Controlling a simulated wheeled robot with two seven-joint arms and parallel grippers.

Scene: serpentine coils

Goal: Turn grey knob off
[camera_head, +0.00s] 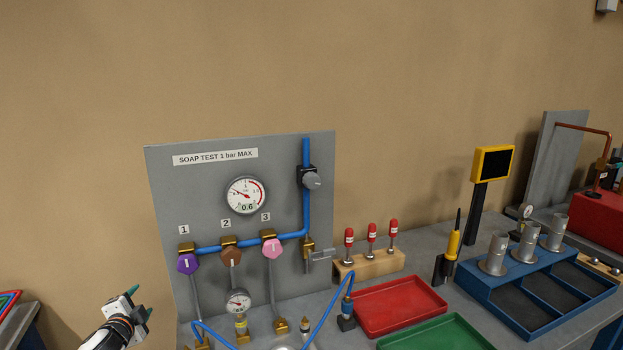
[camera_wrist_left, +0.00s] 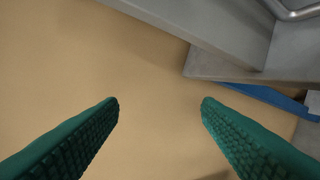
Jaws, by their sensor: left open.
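The grey knob (camera_head: 312,181) sits on a dark fitting on the vertical blue pipe, at the upper right of the grey test panel (camera_head: 200,210). A grey lever handle (camera_head: 320,254) is on the brass valve lower down that pipe. My left gripper (camera_head: 140,300) is at the bottom left in the head view, left of the panel and well away from the knob. In the left wrist view its two green fingers (camera_wrist_left: 160,105) are apart with nothing between them. The knob cannot be made out there. My right gripper is not in view.
Purple (camera_head: 188,263), brown (camera_head: 231,256) and pink (camera_head: 272,248) knobs line the horizontal pipe below a gauge (camera_head: 246,195). Red-topped pins in a wooden block (camera_head: 370,264), a red tray (camera_head: 400,305) and a green tray (camera_head: 435,335) stand right of the panel.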

